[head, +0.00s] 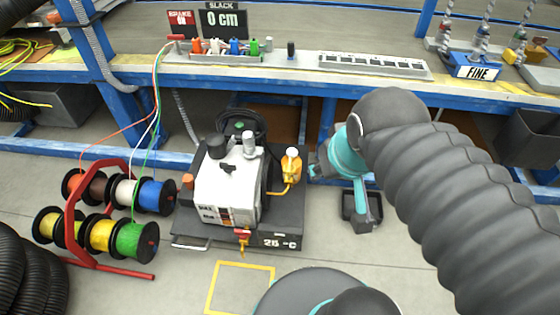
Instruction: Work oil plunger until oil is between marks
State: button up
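A white and dark machine (228,190) stands on a low dark base on the floor in the head view. A small yellow oiler (290,178) with a white top is on its right side, and a yellow line runs from it toward the machine. This looks like the oil plunger. A small brownish window (240,215) is on the machine's front; its oil level and any marks are too small to read. My gripper (316,164) is just right of the oiler, seen from behind and partly hidden by my teal wrist. Contact and finger opening cannot be made out.
A blue-framed workbench (300,90) stands behind, with small tools on top and a display (223,20) reading "0 cm". A red rack of cable spools (105,205) stands left, its wires rising to the bench. A yellow floor square (240,285) lies in front.

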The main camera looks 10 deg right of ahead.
aim_at(292, 152)
jog(key=u, duration=0.5)
jog(key=k, duration=0.9)
jog(key=z, duration=0.5)
